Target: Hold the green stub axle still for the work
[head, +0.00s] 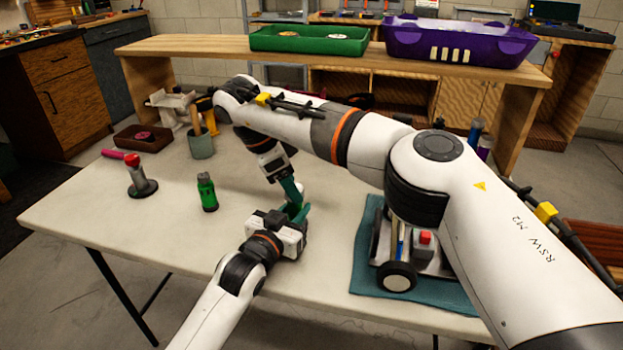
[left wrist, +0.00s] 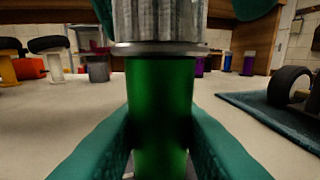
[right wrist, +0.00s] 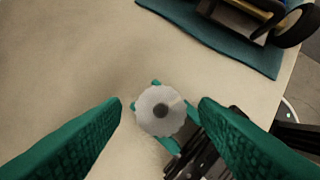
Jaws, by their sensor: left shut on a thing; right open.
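The green stub axle (left wrist: 160,105) stands upright between the teal fingers of my left gripper (left wrist: 160,150), which is shut on its green body. Its grey ribbed metal upper part and thin collar rise above the fingers. In the head view my left gripper (head: 300,212) is beside my right gripper (head: 293,192), and the axle is mostly hidden there.
A car (head: 397,276) with black wheels sits on a teal mat (head: 362,262) at the right. A green bottle-like item (head: 207,192), a red-topped grey stand (head: 139,180) and a grey cup (head: 201,146) stand at the left. The table's front left is clear.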

